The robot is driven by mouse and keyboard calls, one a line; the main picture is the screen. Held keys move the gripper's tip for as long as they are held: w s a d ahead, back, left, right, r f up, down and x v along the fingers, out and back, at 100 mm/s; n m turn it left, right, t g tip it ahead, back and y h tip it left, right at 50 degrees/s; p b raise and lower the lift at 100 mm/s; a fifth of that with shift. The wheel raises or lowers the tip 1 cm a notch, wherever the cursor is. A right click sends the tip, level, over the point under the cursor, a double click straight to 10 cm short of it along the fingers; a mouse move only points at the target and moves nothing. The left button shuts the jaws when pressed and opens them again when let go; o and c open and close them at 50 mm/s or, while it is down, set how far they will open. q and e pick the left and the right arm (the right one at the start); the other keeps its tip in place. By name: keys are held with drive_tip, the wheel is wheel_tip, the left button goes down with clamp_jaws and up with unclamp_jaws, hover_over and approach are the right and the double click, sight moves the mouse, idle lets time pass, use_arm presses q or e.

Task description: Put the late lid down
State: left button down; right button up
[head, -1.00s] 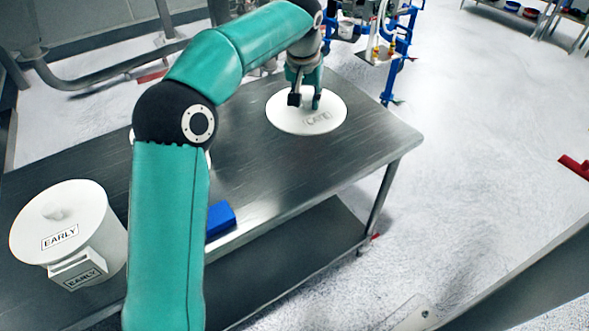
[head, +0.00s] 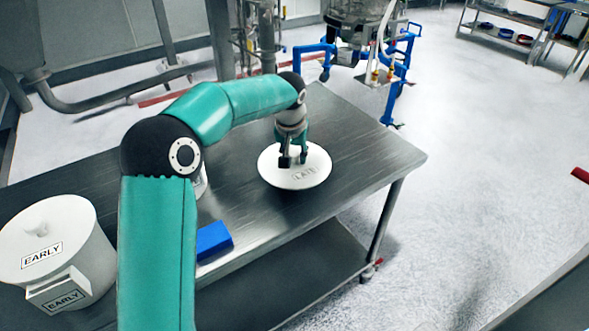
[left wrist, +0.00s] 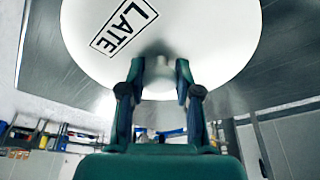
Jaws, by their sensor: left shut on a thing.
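The late lid (head: 296,178) is a white round disc with a LATE label, over the right half of the steel table. In the left wrist view the lid (left wrist: 215,45) fills the upper middle, label at upper left. My left gripper (head: 292,161) is shut on the lid's knob from above; its fingers (left wrist: 158,78) close around the knob, which they mostly hide. The lid looks roughly level; I cannot tell whether it touches the table. A white object (head: 201,182) on the table is mostly hidden behind my left arm. My right gripper is not in view.
A white EARLY container (head: 85,262) with its lid on stands at the table's left. A blue block (head: 213,241) lies near the front edge. The steel table (head: 375,150) is bare right of the lid. Blue-framed equipment (head: 390,75) stands beyond its far end.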

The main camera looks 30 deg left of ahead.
sight(294, 164)
use_arm(q)
drive_tip(key=shift+f, duration=2.3)
drive_tip(key=shift+f, duration=0.1)
drive_tip(key=c, duration=0.8)
unclamp_jaws()
drive_tip(key=v, duration=1.2)
drive_tip(key=shift+d, duration=0.1)
